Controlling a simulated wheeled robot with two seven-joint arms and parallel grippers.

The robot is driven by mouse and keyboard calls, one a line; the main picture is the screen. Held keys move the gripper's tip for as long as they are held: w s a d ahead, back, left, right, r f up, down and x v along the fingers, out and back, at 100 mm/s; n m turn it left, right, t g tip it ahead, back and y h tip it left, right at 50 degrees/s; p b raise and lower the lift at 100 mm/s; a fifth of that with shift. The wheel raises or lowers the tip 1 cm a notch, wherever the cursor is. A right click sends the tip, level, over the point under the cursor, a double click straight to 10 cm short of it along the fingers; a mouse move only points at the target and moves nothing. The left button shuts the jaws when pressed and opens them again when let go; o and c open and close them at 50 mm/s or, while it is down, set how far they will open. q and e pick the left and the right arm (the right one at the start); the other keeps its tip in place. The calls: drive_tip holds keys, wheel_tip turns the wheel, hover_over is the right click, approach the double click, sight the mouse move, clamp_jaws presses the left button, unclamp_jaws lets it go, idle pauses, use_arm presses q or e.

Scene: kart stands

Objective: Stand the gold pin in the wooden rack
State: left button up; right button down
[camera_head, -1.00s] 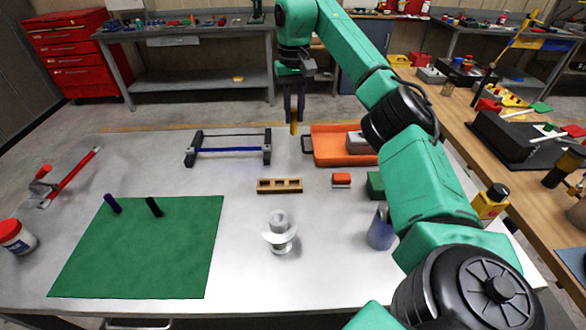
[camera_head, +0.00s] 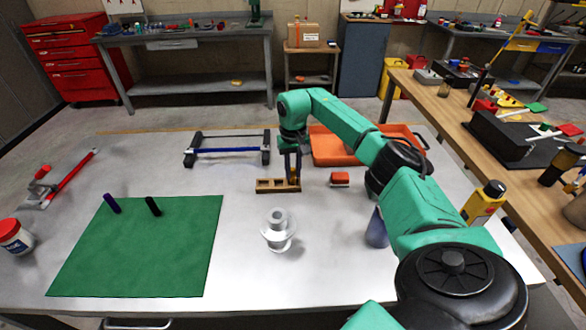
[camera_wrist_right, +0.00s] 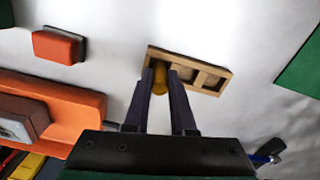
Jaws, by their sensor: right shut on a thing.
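The wooden rack (camera_head: 268,186) lies on the grey table, a small block with several square openings in a row. It also shows in the right wrist view (camera_wrist_right: 217,72). My right gripper (camera_head: 293,178) is at the rack's right end in the head view. Its fingers are shut on the gold pin (camera_wrist_right: 159,76), which shows as a yellow tip between them at the end opening of the rack. I cannot tell how deep the pin sits in that opening. My left gripper is not in view.
An orange tray (camera_head: 330,158) lies behind and right of the rack. A red-orange block (camera_head: 340,178) lies right of it. A white spool-like stand (camera_head: 279,236) stands in front. A blue-barred frame (camera_head: 228,150) stands behind left. A green mat (camera_head: 150,250) covers the left front.

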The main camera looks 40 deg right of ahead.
sight(293, 169)
drive_tip(key=c, duration=0.9)
unclamp_jaws()
drive_tip(key=shift+w+d, duration=0.1)
drive_tip(key=shift+o, duration=0.7)
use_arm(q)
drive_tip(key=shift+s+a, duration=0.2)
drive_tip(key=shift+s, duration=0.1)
use_arm(e)
drive_tip(key=shift+r, duration=0.1)
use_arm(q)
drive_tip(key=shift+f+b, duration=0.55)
use_arm(e)
wheel_tip(293, 169, up, 12)
